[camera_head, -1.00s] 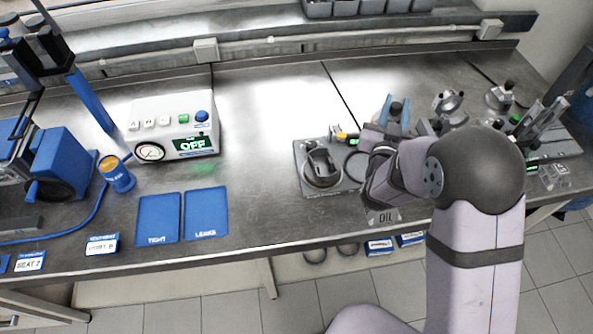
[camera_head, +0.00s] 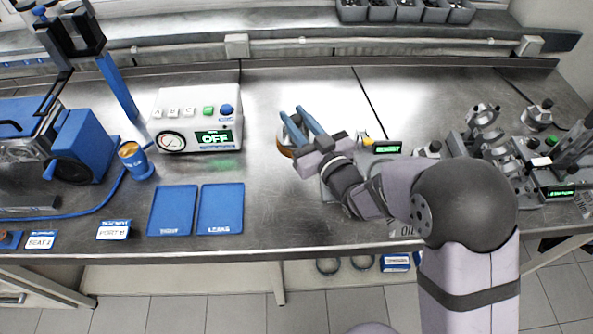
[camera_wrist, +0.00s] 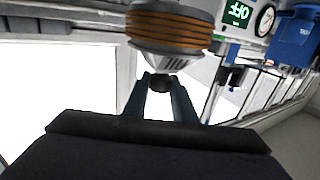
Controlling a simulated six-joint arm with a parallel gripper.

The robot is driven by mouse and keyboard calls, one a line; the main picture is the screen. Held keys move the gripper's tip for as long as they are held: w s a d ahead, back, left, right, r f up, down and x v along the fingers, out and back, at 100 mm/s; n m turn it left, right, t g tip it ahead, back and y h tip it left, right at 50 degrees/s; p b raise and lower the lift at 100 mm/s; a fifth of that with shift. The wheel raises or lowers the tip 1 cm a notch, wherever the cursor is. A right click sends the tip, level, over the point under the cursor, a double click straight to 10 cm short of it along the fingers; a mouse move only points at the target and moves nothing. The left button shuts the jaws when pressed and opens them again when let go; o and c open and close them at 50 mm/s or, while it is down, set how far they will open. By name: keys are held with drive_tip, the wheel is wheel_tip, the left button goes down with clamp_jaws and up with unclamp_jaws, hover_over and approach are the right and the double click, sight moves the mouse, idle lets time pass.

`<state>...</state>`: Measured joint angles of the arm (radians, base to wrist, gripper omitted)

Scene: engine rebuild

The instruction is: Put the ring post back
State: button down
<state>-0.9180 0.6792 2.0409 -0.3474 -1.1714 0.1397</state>
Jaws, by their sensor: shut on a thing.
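The ring post (camera_wrist: 172,28) is a grey round piece with stacked orange rings and a narrow stem ending in a dark knob. My gripper (camera_head: 292,113) is shut on it, with the blue fingers on either side of the knob, as the wrist view shows (camera_wrist: 161,82). In the head view the post (camera_head: 285,139) shows only partly, as a pale and orange edge beside and behind the fingers. It is over the bare middle of the bench, right of the OFF box. I cannot tell its height above the steel.
The white control box (camera_head: 198,122) reading OFF stands to the left, with an orange-topped blue cup (camera_head: 135,160) beyond it. Two blue mats (camera_head: 220,208) lie in front. A station with a green display (camera_head: 388,147) is partly behind my arm. Metal fixtures (camera_head: 482,125) crowd the right.

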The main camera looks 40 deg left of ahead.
drive_tip(key=shift+f+p, duration=0.95)
drive_tip(key=shift+f, duration=1.9)
drive_tip(key=shift+f, duration=0.15)
drive_tip(key=shift+f+p, duration=0.6)
drive_tip(key=shift+f, duration=1.35)
drive_tip(key=shift+f+b, duration=0.6)
drive_tip(key=shift+b, duration=0.15)
drive_tip(key=shift+d, duration=0.1)
